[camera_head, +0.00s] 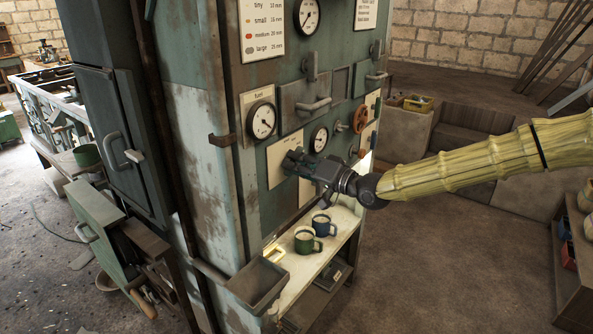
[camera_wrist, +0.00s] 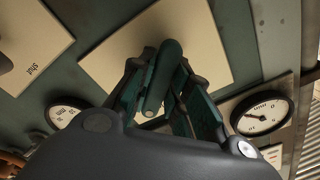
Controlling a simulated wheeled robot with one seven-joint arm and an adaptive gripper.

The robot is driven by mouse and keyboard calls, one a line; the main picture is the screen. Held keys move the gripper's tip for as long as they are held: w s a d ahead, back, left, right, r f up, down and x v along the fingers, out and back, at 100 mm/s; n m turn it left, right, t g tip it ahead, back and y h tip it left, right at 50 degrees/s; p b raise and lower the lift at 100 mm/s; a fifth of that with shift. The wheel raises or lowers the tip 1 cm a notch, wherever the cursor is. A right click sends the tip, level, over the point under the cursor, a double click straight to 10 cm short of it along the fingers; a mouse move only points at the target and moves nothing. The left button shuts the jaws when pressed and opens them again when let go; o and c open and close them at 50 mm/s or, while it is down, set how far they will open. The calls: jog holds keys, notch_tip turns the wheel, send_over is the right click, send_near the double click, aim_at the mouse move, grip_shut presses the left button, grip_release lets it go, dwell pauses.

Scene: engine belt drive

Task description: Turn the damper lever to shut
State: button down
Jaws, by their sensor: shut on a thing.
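My gripper (camera_head: 290,160) reaches the green machine front from the right and is at a cream plate (camera_head: 283,172) below the fuel gauge. In the wrist view my gripper (camera_wrist: 158,95) is shut on a dark green lever handle (camera_wrist: 163,68), which sticks up between the fingers in front of the cream plate (camera_wrist: 110,62). The lever's pivot is hidden, and in the head view the gripper covers the lever. The word "shut" is on a cream label (camera_wrist: 30,45) at the left of the wrist view.
A fuel gauge (camera_head: 262,121) and another gauge (camera_head: 319,139) sit close to the gripper. A red handwheel (camera_head: 361,118) is to the right. Below, a green mug (camera_head: 306,241) and a blue mug (camera_head: 321,224) stand on a shelf.

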jog(key=n+b, duration=0.6)
jog(key=shift+f, duration=0.3)
jog(key=shift+r+n+b, duration=0.1)
jog(key=shift+n+b, duration=1.25)
jog(key=shift+n, duration=0.45)
jog(key=shift+d, duration=0.1)
jog(key=c, duration=1.4)
grip_release()
jog(key=shift+w+r, duration=0.1)
jog(key=shift+o, duration=0.2)
jog(key=v, duration=1.2)
